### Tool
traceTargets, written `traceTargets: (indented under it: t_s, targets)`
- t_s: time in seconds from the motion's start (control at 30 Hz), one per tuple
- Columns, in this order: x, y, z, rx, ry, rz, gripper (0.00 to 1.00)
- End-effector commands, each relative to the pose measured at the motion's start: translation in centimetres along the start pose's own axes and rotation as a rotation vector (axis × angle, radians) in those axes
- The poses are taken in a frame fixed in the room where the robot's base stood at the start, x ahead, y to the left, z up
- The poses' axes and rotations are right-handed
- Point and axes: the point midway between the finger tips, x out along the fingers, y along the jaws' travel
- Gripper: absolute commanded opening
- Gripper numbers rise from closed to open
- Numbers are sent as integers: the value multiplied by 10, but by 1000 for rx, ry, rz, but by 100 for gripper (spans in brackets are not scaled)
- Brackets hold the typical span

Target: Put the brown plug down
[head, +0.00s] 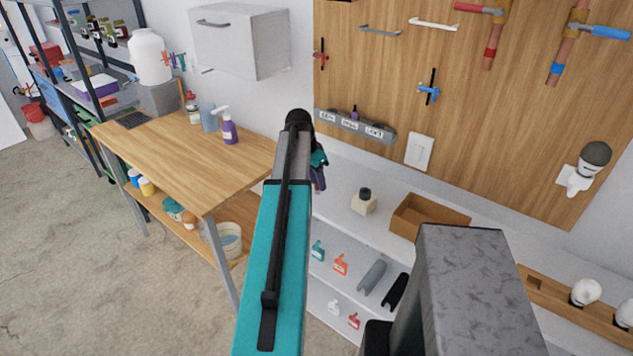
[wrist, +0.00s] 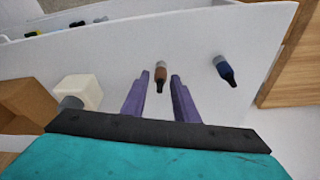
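The brown plug (wrist: 161,76) shows in the wrist view, a small brown piece with a grey end and a dark tip. It is at or near the white shelf surface (wrist: 195,40). My gripper (wrist: 160,82) has two purple fingers, set apart on either side of the plug. The fingers look open, with a gap between them and the plug. Whether the plug touches the surface is hard to tell. In the head view my gripper (head: 318,175) is over the white shelf, partly behind my arm, and the plug is hidden there.
A blue plug (wrist: 225,70) is to the right of my gripper. A cream block with a dark top (wrist: 80,92) and a brown open box (wrist: 25,100) are to the left. In the head view, a wooden workbench (head: 180,150) stands left of my arm.

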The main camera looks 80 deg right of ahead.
Motion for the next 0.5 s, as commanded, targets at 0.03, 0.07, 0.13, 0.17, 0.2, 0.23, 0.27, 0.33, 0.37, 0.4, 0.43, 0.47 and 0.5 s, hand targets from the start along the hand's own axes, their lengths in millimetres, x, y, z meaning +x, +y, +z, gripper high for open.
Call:
traceTargets:
  t_s: [0.03, 0.07, 0.13, 0.17, 0.2, 0.23, 0.27, 0.33, 0.37, 0.4, 0.43, 0.47, 0.5]
  targets:
    - [0, 0, 0, 0, 0, 0, 33]
    - [0, 0, 0, 0, 0, 0, 33]
    - [0, 0, 0, 0, 0, 0, 33]
    - [0, 0, 0, 0, 0, 0, 33]
    - [0, 0, 0, 0, 0, 0, 33]
    - [0, 0, 0, 0, 0, 0, 33]
    - [0, 0, 0, 0, 0, 0, 33]
    - [-1, 0, 0, 0, 0, 0, 33]
    - [-1, 0, -1, 0, 0, 0, 33]
    - [-2, 0, -1, 0, 0, 0, 33]
    - [-4, 0, -1, 0, 0, 0, 33]
    - [-5, 0, -2, 0, 0, -1, 33]
    - [-5, 0, -1, 0, 1, -1, 33]
